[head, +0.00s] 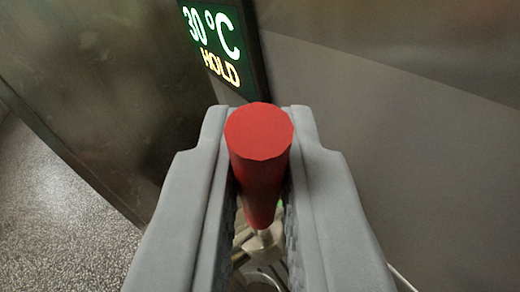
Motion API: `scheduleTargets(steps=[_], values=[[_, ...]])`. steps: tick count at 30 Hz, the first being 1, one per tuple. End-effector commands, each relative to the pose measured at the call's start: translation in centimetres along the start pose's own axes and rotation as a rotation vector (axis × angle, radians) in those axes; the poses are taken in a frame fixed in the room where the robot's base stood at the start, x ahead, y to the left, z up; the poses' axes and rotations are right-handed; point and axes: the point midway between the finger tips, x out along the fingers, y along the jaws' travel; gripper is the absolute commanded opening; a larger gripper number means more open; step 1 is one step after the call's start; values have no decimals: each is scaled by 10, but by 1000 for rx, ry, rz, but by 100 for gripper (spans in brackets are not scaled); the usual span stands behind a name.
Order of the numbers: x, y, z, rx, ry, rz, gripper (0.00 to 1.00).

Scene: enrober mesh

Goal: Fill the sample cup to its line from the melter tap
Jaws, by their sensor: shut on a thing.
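My gripper (260,165) is shut on a red cylindrical handle (258,135), which sits between the two grey fingers with its round end facing the camera. Below the handle, between the fingers, a metal fitting (264,238) and part of a pale ring-like shape show; they look joined to the handle, and I take this for the melter tap. Most of it is hidden by the fingers. The sample cup cannot be made out.
A dark display (225,45) with a green screen reads "30 °C" and "HOLD" on the metal wall just beyond the gripper. Grey panels (400,130) stand close behind and to the right. Speckled floor (60,220) is open at the left.

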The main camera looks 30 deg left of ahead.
Motion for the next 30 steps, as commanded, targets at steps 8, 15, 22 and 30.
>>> scheduleTargets(steps=[8, 15, 22, 30], values=[[11, -8, -2, -82, -131, 30, 0], [18, -13, -2, -132, -214, 48, 0], [23, -16, -2, -171, -276, 63, 0], [26, -17, -2, -192, -307, 75, 0]])
